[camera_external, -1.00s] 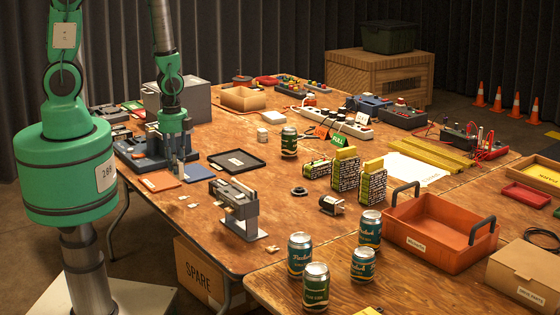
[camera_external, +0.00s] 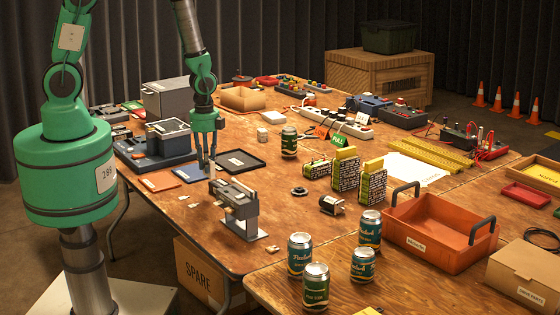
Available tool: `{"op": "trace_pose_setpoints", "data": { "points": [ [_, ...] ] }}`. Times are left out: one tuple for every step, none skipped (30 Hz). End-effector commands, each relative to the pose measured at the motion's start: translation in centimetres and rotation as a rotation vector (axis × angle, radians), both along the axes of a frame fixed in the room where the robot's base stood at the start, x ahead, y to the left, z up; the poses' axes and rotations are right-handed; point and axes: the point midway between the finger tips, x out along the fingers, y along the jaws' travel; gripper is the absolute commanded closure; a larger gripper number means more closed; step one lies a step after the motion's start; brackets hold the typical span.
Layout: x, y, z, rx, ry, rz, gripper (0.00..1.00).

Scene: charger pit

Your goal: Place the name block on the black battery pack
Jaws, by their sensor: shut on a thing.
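My gripper (camera_external: 208,170) points down above the table, between the blue mat and the black tray, just behind a grey and black upright device on a white base (camera_external: 246,236). Its fingers are close together on a small thing, too small and hidden to make out; it may be the name block. Small pale wooden pieces (camera_external: 193,205) lie on the table in front of the gripper. I cannot tell for sure which thing is the black battery pack; the dark top of the upright device (camera_external: 234,194) is one black part close to the gripper.
A black tray (camera_external: 262,164) lies right of my gripper. A blue mat (camera_external: 188,180) and an orange mat (camera_external: 160,182) lie left. A blue-grey machine (camera_external: 150,160) stands behind them. Green cans (camera_external: 300,255) and an orange crate (camera_external: 440,250) stand front right.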

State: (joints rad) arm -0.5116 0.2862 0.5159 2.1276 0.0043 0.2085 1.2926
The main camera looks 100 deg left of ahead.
Motion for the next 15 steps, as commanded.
{"op": "trace_pose_setpoints", "data": {
  "points": [
    [1.0, 0.5, -0.1, 0.001, -0.002, 0.000, 1.00],
    [1.5, 0.8, -0.2, 0.001, -0.001, 0.000, 1.00],
    [2.1, 1.1, -0.3, 0.000, 0.000, 0.000, 1.00],
    [2.5, 1.3, -0.3, 0.000, 0.000, 0.000, 1.00],
    [3.0, 1.6, -0.3, 0.001, -0.001, 0.000, 1.00],
    [3.5, 1.8, -0.4, 0.001, -0.001, 0.000, 1.00],
    [3.7, 1.9, -0.4, 0.000, 0.000, 0.000, 1.00],
    [4.0, 2.1, -0.5, 0.000, 0.000, 0.000, 1.00],
    [4.3, 2.2, -0.5, 0.000, 0.000, 0.000, 1.00],
    [4.4, 2.3, -0.5, 0.000, 0.000, 0.000, 1.00],
    [4.6, 2.4, -0.5, 0.000, 0.000, 0.000, 1.00],
    [4.7, 2.4, -0.5, 0.000, 0.000, 0.000, 1.00],
    [4.7, 2.5, -0.5, 0.000, 0.000, 0.000, 1.00],
    [4.8, 2.5, -0.5, 0.000, 0.000, 0.000, 1.00],
    [4.8, 2.5, -0.5, 0.000, 0.000, 0.000, 1.00]
  ]
}}
